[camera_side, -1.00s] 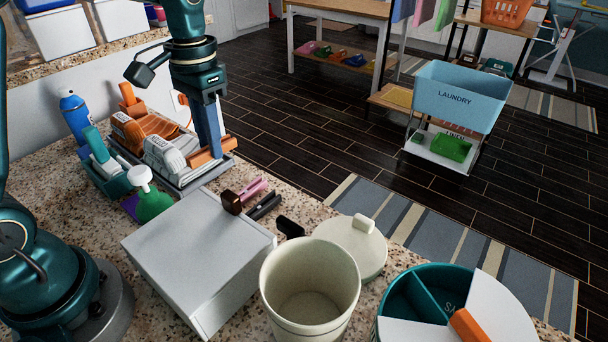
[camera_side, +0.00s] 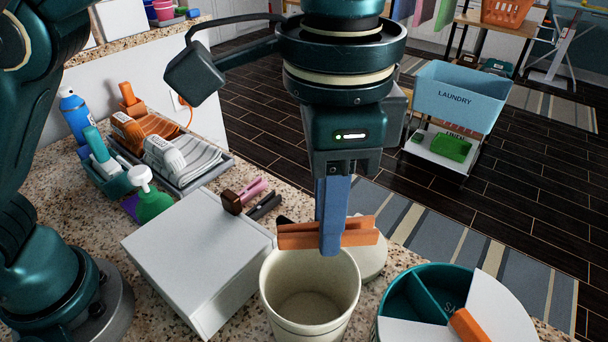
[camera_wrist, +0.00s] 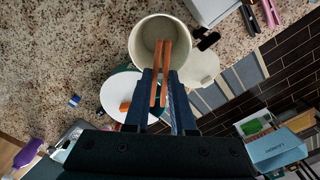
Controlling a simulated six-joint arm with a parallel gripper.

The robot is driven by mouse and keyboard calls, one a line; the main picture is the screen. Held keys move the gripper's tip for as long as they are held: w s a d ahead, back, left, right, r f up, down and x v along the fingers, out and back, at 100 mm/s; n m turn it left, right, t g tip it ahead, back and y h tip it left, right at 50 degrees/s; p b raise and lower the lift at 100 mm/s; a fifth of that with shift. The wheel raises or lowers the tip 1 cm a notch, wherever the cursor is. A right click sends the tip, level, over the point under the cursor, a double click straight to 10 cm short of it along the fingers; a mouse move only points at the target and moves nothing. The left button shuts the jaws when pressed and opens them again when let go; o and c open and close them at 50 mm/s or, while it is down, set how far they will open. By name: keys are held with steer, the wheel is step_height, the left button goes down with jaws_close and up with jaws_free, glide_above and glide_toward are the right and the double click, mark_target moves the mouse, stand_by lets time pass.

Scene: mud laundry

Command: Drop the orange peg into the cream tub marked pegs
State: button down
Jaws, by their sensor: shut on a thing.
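The orange peg (camera_side: 298,236) is a long peg with two prongs, held crosswise. My gripper (camera_side: 331,245) is shut on it with blue fingers, above the cream tub (camera_side: 312,305). The tub stands upright with its mouth open, and its inside looks empty. No marking on it can be read from here. In the wrist view the peg (camera_wrist: 154,88) lies between the fingers, its far ends over the mouth of the tub (camera_wrist: 137,43). The peg is above the rim in the side view.
A white box (camera_side: 200,262) stands left of the tub. A round cream lid (camera_side: 370,258) lies behind it. A teal divided container (camera_side: 410,300) with white covers is at the right, with another orange piece (camera_side: 468,326) on it. Brown, pink and dark pegs lie behind the box.

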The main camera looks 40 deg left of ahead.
step_height(320, 180, down, 6)
steer(key=s, duration=0.1)
steer(key=shift+d, duration=0.4)
steer(key=shift+f, duration=0.1)
steer(key=c, duration=0.7)
jaws_free()
steer(key=shift+r, duration=2.6)
